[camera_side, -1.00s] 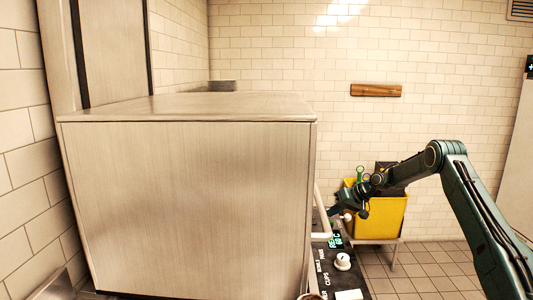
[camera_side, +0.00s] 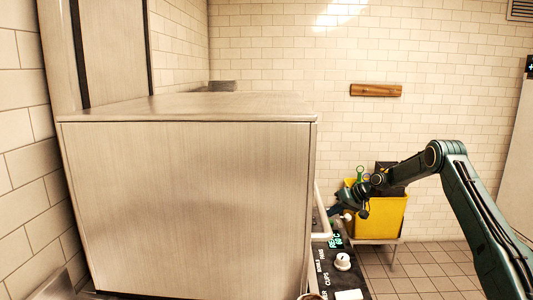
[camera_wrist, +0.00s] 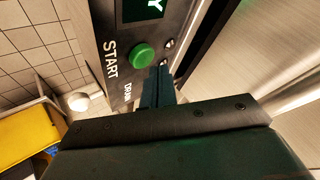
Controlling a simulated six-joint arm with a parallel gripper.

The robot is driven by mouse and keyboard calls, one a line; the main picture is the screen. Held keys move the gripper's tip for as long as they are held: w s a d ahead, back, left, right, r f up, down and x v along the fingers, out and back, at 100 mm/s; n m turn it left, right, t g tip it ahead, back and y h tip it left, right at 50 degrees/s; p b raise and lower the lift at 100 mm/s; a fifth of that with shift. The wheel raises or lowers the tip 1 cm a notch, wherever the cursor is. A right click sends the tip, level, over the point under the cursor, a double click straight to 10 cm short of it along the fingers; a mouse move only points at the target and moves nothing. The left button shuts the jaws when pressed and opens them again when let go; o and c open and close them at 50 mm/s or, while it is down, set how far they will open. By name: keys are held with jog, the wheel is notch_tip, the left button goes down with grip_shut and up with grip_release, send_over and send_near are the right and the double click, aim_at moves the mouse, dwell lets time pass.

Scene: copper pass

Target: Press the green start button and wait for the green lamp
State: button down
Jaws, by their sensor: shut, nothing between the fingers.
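The green start button (camera_wrist: 142,56) is a round cap beside the word START on a dark panel in the wrist view. My gripper (camera_wrist: 159,74) is shut and empty, its fingertips just to the lower right of the button in the picture. I cannot tell whether they touch the panel. Two small round fittings (camera_wrist: 168,44) sit right of the button, and neither shows green light. In the side view my gripper (camera_side: 334,210) is by the machine's front edge, and the button cannot be made out there.
The large steel machine (camera_side: 190,200) fills the left of the side view. A pale bar handle (camera_side: 321,212) runs along its front. The panel bears a lit display (camera_side: 335,242) and a white knob (camera_side: 343,261). A yellow bin (camera_side: 382,218) stands behind my gripper.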

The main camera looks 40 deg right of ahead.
aim_at(332, 221)
jog(key=shift+f, duration=1)
dwell(1.7)
jog(key=shift+r, duration=0.95)
jog(key=shift+r, duration=0.2)
jog(key=shift+r, duration=2.35)
